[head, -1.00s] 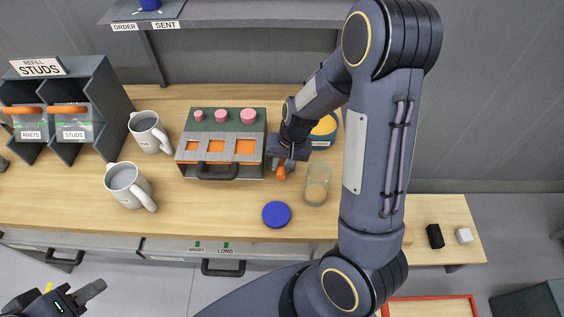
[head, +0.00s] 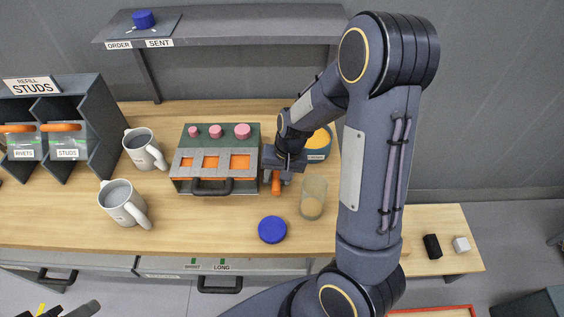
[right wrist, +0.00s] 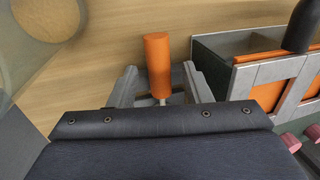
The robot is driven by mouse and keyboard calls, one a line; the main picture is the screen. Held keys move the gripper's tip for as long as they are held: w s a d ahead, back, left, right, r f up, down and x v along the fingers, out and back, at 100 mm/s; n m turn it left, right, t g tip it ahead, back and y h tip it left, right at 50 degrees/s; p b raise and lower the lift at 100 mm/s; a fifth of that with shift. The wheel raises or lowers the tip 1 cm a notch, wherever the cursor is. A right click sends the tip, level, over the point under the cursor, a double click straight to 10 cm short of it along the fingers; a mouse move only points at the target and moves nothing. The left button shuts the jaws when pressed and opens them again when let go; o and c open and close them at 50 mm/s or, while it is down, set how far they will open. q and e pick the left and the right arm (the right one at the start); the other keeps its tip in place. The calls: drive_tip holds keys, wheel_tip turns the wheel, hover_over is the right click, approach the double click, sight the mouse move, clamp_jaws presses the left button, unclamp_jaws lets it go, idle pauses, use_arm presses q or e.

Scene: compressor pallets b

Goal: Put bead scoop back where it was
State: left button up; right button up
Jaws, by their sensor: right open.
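The orange handle of the bead scoop (head: 276,183) points toward the front of the bench, beside the grey-and-green sorting box. My right gripper (head: 283,168) is low over the bench at the handle. In the right wrist view, the orange handle (right wrist: 157,62) stands between the two fingers of the right gripper (right wrist: 160,82), with gaps at its sides. The fingers are open. The scoop's far end is hidden. A blue bowl (head: 321,154) with orange-yellow contents is partly hidden behind my right wrist. Only a bit of my left gripper (head: 80,309) shows at the lower left edge.
The sorting box (head: 245,186) has orange windows and pink knobs. A clear glass (head: 312,199) and a blue lid (head: 272,229) are close in front. Two grey mugs (head: 124,207) and the studs bins (head: 88,132) are left. A shelf (head: 250,27) hangs above the bench.

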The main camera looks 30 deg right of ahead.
drive_tip(key=v, duration=1.1)
drive_tip(key=s+a+r+n+t+y, duration=0.1)
drive_tip(key=s+a+r+n+t, duration=0.1)
drive_tip(key=s, duration=0.6)
drive_tip(key=s+a+r+n+t, duration=0.2)
drive_tip(key=s+a+r, duration=0.3)
drive_tip(key=s, duration=0.3)
drive_tip(key=shift+s+a+n+y, duration=0.2)
drive_tip(key=shift+s+n+y, duration=0.15)
drive_tip(key=shift+n+y, duration=0.05)
drive_tip(key=shift+t, duration=0.3)
